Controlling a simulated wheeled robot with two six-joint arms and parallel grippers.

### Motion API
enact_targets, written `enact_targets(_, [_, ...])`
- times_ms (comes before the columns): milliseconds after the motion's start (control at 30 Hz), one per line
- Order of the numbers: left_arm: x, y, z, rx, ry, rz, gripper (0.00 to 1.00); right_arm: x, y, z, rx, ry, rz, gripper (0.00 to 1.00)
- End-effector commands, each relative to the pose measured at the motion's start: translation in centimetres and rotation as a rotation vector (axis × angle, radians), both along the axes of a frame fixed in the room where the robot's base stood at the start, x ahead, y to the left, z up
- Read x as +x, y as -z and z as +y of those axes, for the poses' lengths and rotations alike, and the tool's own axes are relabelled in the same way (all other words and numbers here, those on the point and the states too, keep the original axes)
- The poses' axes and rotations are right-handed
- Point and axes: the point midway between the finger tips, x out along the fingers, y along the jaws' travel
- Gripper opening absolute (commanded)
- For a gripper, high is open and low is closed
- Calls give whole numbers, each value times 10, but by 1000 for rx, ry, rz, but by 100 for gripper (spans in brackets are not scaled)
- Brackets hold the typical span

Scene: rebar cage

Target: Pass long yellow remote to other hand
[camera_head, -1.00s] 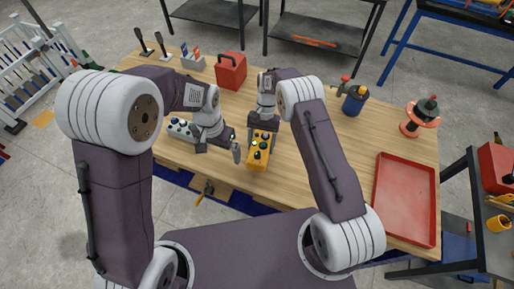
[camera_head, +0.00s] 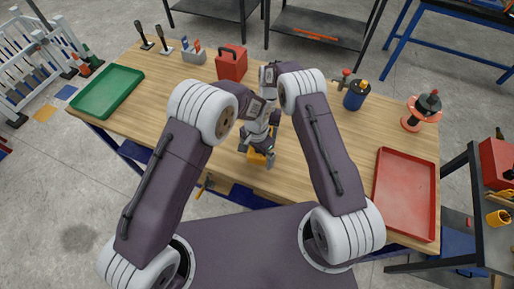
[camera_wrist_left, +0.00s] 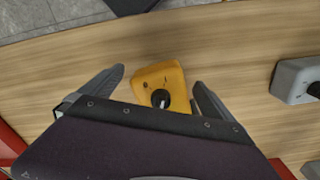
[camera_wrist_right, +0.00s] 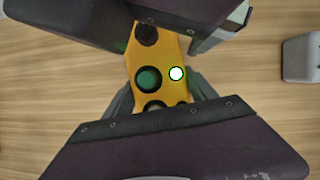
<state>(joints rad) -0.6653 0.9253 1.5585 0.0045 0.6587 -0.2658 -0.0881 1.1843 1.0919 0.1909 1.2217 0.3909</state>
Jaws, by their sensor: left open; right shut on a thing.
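The long yellow remote, with dark round knobs, shows in the right wrist view (camera_wrist_right: 170,48). My right gripper (camera_wrist_right: 158,108) is shut on it there. In the head view only a small yellow part (camera_head: 256,159) shows; the arms hide the rest. In the left wrist view the remote's free end (camera_wrist_left: 158,78), with a black knob, lies between the fingers of my left gripper (camera_wrist_left: 160,88). That gripper is open, with a gap on both sides. In the head view my left gripper (camera_head: 257,150) is over the remote and largely hides my right gripper.
A grey box (camera_wrist_left: 296,80) lies on the table beside the grippers. A green tray (camera_head: 108,92) is at left, a red tray (camera_head: 404,195) at right. A red toolbox (camera_head: 232,64) and a blue canister (camera_head: 355,96) stand behind. The wood between the arms and the red tray is clear.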

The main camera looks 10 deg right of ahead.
Motion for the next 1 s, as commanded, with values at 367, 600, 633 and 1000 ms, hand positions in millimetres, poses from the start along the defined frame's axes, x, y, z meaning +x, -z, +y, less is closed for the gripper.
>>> enact_targets(367, [0, 2, 0, -1, -1, -1, 75, 0, -1, 0, 0, 0, 0, 2])
enact_targets(600, [1, 2, -1, -2, 0, -3, 17, 0, -1, 0, 0, 0, -1, 74])
enact_targets(633, [1, 2, -1, -2, 0, -3, 14, 0, -1, 0, 0, 0, -1, 82])
enact_targets(1000, [0, 2, -1, -1, 0, -2, 4, 4, -8, -1, 1, 0, -4, 91])
